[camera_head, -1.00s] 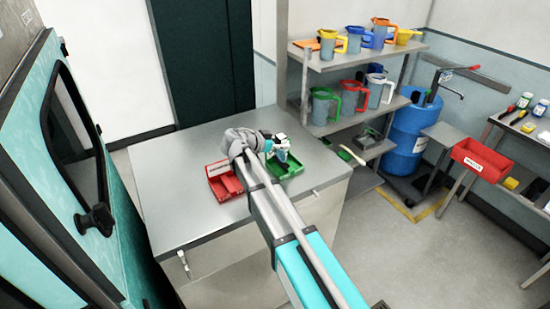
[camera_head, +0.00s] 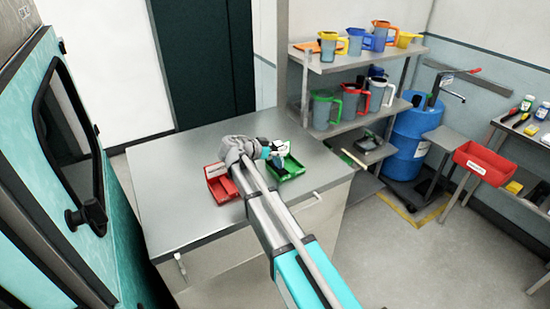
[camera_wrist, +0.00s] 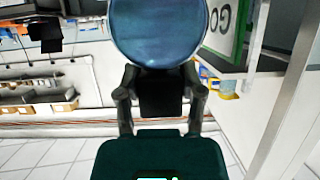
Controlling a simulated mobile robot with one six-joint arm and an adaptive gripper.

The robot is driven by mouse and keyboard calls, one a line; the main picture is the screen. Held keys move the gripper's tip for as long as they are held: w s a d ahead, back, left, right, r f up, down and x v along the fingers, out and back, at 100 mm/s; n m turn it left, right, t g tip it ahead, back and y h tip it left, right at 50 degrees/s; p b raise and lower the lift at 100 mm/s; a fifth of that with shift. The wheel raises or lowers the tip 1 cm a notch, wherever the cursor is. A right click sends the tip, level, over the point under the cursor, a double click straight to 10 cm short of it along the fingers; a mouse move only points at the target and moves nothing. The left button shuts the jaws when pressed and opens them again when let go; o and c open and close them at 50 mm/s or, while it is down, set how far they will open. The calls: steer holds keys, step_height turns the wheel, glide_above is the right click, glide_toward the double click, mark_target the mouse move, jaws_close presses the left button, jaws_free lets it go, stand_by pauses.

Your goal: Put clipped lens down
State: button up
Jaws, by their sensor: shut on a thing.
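My gripper (camera_wrist: 161,95) is shut on a dark block, the clip (camera_wrist: 160,92), between its two fingers in the wrist view. A round blue lens (camera_wrist: 158,30) sits at the clip's far end, beyond the fingertips, partly cut off by the frame's top. In the head view my gripper (camera_head: 279,154) is over the worktop, at the green tray (camera_head: 292,173). The lens is too small there to make out, and I cannot tell whether it touches the tray. A green panel lettered "GO" (camera_wrist: 226,22) is right of the lens in the wrist view.
A red tray (camera_head: 222,188) stands left of the green one on the grey worktop (camera_head: 180,205). Bare worktop lies around both. A rack (camera_head: 335,62) with jugs stands behind right, near a blue drum (camera_head: 408,140). A teal-framed machine (camera_head: 35,235) is at left.

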steer(key=shift+f+b, duration=0.35)
steer(key=shift+f, duration=0.3)
steer(key=shift+f, duration=0.15)
steer(key=o, duration=1.2)
steer(key=shift+r, duration=0.25)
steer(key=p+v, duration=0.4)
steer(key=v, duration=0.8)
steer(key=shift+p, duration=0.3)
steer(key=shift+w+f, duration=0.1)
